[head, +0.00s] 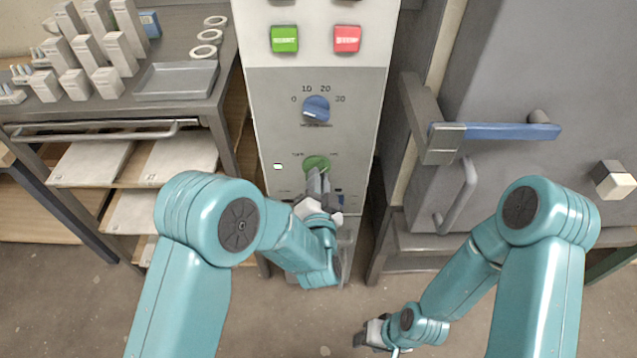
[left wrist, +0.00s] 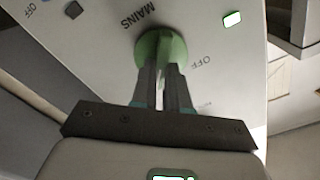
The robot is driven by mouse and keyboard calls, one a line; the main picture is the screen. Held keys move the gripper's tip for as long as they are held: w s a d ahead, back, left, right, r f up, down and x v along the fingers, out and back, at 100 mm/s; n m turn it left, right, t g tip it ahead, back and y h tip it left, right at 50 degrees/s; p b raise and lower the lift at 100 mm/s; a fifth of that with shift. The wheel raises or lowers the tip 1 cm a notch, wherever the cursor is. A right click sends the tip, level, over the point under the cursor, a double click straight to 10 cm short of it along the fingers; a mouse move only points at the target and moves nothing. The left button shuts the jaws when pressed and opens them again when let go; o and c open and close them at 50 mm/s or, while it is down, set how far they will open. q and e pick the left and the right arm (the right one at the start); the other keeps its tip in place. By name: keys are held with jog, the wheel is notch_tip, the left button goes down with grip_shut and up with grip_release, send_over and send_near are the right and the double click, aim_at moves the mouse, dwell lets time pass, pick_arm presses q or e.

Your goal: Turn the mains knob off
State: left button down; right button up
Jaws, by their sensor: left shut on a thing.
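The green mains knob (head: 316,163) is on the lower part of the grey control panel (head: 262,100). In the left wrist view the round green knob (left wrist: 161,45) sits beside the printed words MAINS and OFF. My left gripper (head: 318,178) reaches up to the panel from below and is shut on the knob. Its two fingers (left wrist: 163,75) stand on either side of the knob's grip and hide part of it. My right gripper (head: 372,334) hangs low over the floor, away from the panel; its jaws are too small to judge.
A blue dial (head: 316,109) sits above the knob, with a green button (head: 285,39) and a red button (head: 347,39) higher up. A small lit green lamp (head: 278,166) is left of the knob. A trolley (head: 215,103) stands left, a grey cabinet with a blue-handled latch (head: 500,131) right.

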pick_arm(q)
jog(key=shift+w+a+r+n+b, duration=0.1)
jog(key=shift+a+n+b, duration=0.1)
jog(key=shift+n+b, duration=4.5)
jog(key=shift+a+n+b, duration=0.2)
jog(key=shift+n+b, duration=3.6)
jog(key=shift+b, duration=1.65)
jog(key=c, duration=1.1)
grip_release()
jog(key=shift+w, duration=0.1)
